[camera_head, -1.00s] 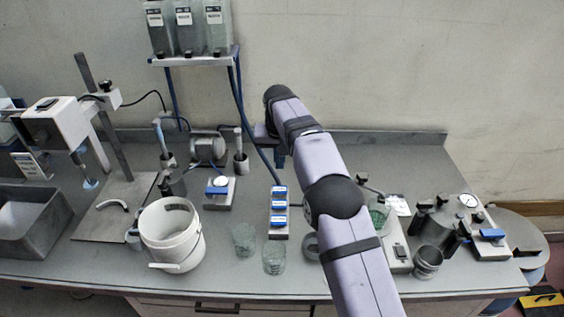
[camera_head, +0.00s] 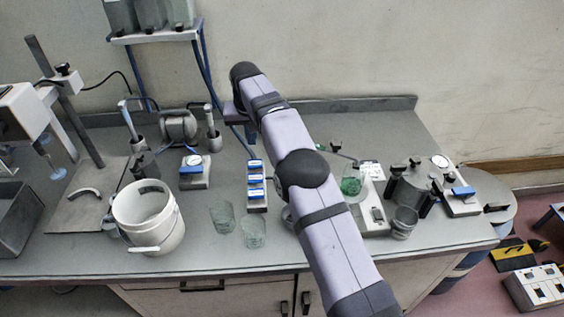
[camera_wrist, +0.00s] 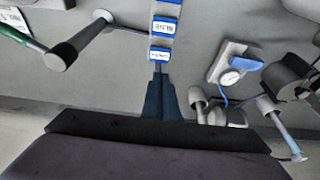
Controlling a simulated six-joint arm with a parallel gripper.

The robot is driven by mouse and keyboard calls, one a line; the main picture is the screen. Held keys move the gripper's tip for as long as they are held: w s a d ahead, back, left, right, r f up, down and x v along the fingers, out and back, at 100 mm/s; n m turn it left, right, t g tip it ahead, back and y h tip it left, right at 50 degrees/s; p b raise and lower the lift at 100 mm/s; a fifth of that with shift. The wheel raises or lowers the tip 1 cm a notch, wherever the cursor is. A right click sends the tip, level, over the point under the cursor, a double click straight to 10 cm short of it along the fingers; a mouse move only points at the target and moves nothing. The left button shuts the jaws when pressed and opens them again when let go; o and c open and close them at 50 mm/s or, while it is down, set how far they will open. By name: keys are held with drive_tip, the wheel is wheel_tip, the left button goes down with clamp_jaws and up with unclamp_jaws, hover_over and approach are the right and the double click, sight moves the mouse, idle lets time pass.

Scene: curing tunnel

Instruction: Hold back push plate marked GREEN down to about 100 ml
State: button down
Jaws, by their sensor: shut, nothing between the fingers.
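The push-plate block (camera_head: 257,196) stands mid-bench with three blue-and-white labelled plates in a row. In the wrist view the middle plate (camera_wrist: 163,26) reads BLUE; the near plate (camera_wrist: 160,55) has lettering too small to read, and the far one is cut off. I cannot tell which is GREEN. My gripper (camera_wrist: 160,76) is shut and empty, its fingertips by the near plate's end of the block; contact cannot be told. The head view largely hides my fingers behind the arm. A glass beaker with green liquid (camera_head: 351,186) stands right of my arm; its level is unreadable.
Two empty clear beakers (camera_head: 222,217) (camera_head: 253,232) stand in front of the block, left of my arm. A white bucket (camera_head: 148,222) is further left. A blue-topped gauge device (camera_head: 194,172) stands left of the block. Clear tanks (camera_head: 150,14) sit on the shelf above.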

drive_tip(key=v, duration=0.3)
drive_tip(key=shift+d+r, duration=0.15)
drive_tip(key=shift+r, duration=0.1)
drive_tip(key=shift+f, duration=0.1)
drive_tip(key=p, duration=0.4)
hover_over(255, 163)
drive_tip(key=s, duration=0.1)
wheel_tip(255, 163, down, 11)
drive_tip(key=shift+f, duration=0.7)
drive_tip(key=shift+f+p, duration=0.4)
drive_tip(key=shift+f, duration=0.1)
drive_tip(key=shift+f, duration=0.1)
